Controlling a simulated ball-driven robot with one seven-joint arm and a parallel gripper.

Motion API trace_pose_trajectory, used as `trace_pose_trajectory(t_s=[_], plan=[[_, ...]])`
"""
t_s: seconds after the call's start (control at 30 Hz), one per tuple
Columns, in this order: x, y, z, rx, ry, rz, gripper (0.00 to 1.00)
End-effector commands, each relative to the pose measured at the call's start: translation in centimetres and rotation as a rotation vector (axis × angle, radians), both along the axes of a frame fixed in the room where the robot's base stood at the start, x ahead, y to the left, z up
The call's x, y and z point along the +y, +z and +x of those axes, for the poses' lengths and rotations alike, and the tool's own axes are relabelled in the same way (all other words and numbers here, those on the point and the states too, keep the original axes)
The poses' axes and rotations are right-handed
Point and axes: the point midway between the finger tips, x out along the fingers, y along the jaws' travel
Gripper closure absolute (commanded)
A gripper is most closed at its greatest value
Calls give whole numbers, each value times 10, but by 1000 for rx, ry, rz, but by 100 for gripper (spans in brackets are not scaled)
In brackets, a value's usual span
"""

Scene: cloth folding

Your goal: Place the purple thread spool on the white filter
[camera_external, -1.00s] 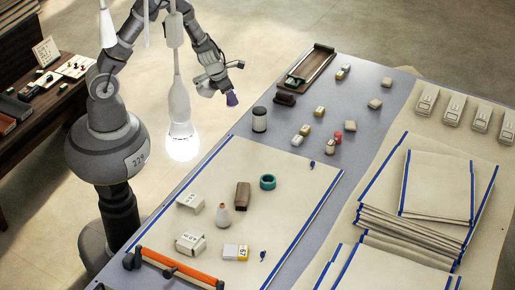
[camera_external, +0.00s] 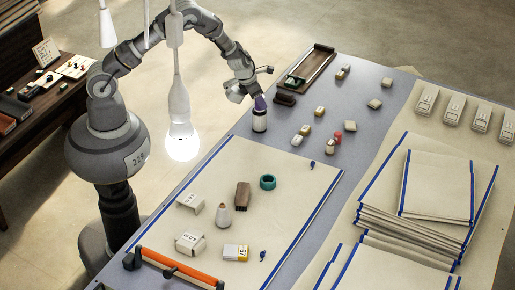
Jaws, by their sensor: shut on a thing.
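The purple thread spool (camera_external: 260,103) is held in my gripper (camera_external: 257,97), which is shut on it. The white filter (camera_external: 259,121) is a small upright white cylinder with dark ends on the grey-blue table, left of the middle. The spool is directly over the filter's top in this view and covers its upper end. I cannot tell whether the two touch or a small gap is left between them.
A brown tray (camera_external: 318,62) and a dark brown block (camera_external: 285,99) lie just beyond the filter. Several small blocks and a red item (camera_external: 338,138) lie to the right. A hanging lamp (camera_external: 181,130) is at the left. A cream cloth (camera_external: 290,180) with a teal ring (camera_external: 267,182) is in front.

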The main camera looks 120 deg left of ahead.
Motion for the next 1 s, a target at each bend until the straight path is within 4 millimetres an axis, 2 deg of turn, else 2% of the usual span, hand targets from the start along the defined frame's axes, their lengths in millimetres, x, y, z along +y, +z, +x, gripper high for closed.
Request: trace_pose_trajectory(t_s=[0.13, 0.17, 0.23, 0.27, 0.53, 0.63, 0.77, 1.0], plan=[[0, -3, 0, 0, 0, 0, 86], [0, -3, 0, 0, -1, 0, 51], [0, -2, 0, 0, -1, 0, 35], [0, -2, 0, 0, -1, 0, 32], [0, -1, 0, 0, 0, 0, 32], [-1, 7, -1, -1, 0, 1, 32], [-8, 31, -7, -1, -1, 2, 32], [-24, 84, -22, 0, -1, 1, 32]])
